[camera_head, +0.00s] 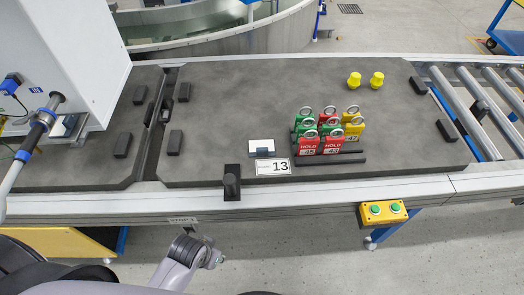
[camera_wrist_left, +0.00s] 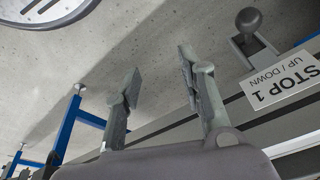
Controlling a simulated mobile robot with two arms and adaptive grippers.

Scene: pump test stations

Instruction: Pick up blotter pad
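A small flat white pad with a dark blue edge (camera_head: 262,147), which looks like the blotter pad, lies on the dark grey mat of the station. It is just behind the "13" label and left of the padlock rack. My left gripper (camera_wrist_left: 158,82) is open and empty in the left wrist view, its two grey fingers apart over the floor. In the head view my left arm shows at the bottom, in front of the conveyor's front rail and well short of the pad. The pad is not in the left wrist view. My right gripper is not in view.
A black knob (camera_head: 231,183) rises at the front rail, near the STOP 1 plate (camera_wrist_left: 284,85). A yellow button box (camera_head: 384,212) hangs at front right. The mat behind the pad is clear.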

